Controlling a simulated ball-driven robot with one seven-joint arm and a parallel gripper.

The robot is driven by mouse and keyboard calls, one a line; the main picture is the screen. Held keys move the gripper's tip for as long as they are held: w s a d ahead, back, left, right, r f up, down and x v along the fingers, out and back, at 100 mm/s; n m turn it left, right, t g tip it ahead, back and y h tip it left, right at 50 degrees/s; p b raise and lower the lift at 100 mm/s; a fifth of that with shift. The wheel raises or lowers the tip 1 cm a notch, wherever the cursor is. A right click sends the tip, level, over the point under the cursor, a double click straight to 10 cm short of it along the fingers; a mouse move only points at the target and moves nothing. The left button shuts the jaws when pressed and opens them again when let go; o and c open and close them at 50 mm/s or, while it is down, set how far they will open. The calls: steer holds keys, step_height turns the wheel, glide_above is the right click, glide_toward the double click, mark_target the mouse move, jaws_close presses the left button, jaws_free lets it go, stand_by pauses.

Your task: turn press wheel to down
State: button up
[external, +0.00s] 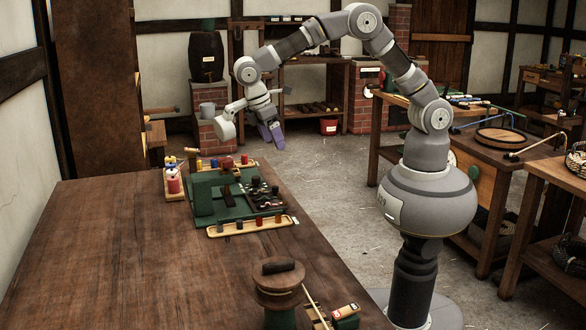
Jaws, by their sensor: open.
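My gripper (272,135) hangs in the air beyond the far end of the wooden table, its purple-grey fingers pointing down. It is open, with nothing seen between the fingers. A green device (204,202) with dark parts stands toward the table's far end, below and nearer the camera than my gripper. A round, stacked brown wooden piece (278,284) with a dark block on top stands at the table's near end, well away from my gripper. I cannot tell which of these bears the press wheel, and no wheel position can be read.
The wooden table (130,265) has wide clear room on its left. Trays with coloured pegs, such as the near tray (250,227), lie around the green device. A stick and a small striped item (345,311) lie at the front right. Side benches stand at the right.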

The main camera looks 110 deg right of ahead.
mark_target(225, 159)
steer(key=w+r+t+p, duration=0.1)
steer(key=w+p, duration=0.2)
steer(key=w, duration=0.1)
steer(key=w+d+r+t+p, duration=0.1)
steer(key=w+p, duration=0.1)
steer(key=w, duration=0.2)
steer(key=w+d+r+t+p, duration=0.1)
steer(key=w+p, duration=0.2)
steer(key=w, duration=0.1)
steer(key=shift+w+d+r+t+y+p, duration=0.1)
steer(key=shift+w+d+t+y+p, duration=0.15)
steer(key=shift+w+t+y+p, duration=0.05)
steer(key=f, duration=0.2)
steer(key=f+b, duration=0.1)
steer(key=f, duration=0.2)
steer(key=w+f+b, duration=0.1)
steer(key=f, duration=0.2)
steer(key=shift+d+f, duration=0.1)
steer(key=shift+f, duration=0.05)
steer(key=c, duration=1)
steer(key=m+p, duration=0.1)
steer(key=m, duration=0.1)
steer(key=shift+m+p, duration=0.35)
steer(key=shift+m, duration=0.05)
steer(key=shift+c, duration=0.2)
steer(key=shift+m, duration=1)
steer(key=o, duration=1)
